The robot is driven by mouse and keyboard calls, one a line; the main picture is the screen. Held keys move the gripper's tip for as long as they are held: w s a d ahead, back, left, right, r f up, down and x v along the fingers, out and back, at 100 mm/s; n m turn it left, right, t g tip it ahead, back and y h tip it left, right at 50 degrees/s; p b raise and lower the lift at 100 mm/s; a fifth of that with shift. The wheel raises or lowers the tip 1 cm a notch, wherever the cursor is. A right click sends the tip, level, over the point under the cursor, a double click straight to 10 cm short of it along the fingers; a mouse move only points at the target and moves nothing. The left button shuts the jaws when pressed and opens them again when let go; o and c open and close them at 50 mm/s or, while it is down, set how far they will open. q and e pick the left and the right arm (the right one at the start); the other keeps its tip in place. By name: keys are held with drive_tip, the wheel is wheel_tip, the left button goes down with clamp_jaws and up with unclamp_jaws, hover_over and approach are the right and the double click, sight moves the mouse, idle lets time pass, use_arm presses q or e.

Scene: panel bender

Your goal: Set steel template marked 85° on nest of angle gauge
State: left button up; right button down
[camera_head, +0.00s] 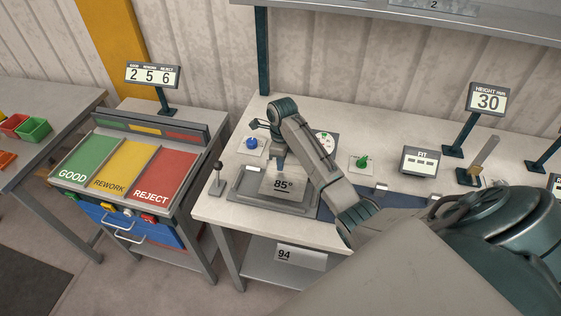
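The steel template (284,185) marked 85° shows as a grey plate at the grey tray-like fixture (236,196) near the left front of the bench. My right arm reaches in from the lower right and bends down over it. My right gripper (280,164) points down at the template's upper edge. The fingers are small and partly hidden, so I cannot tell whether they are shut on it or whether the template touches the fixture. I cannot clearly identify the angle gauge's nest. My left gripper is out of view.
A blue knob (252,143) and a green knob (363,161) stand on small plates. A round dial (325,139) is partly behind my arm. A FIT display (419,161) stands to the right. A lever (217,178) is at the left edge. The sorting stand (165,148) is farther left.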

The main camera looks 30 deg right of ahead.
drive_tip(key=shift+a, duration=0.1)
drive_tip(key=shift+f, duration=1.4)
drive_tip(key=c, duration=2.1)
unclamp_jaws()
drive_tip(key=o, duration=0.5)
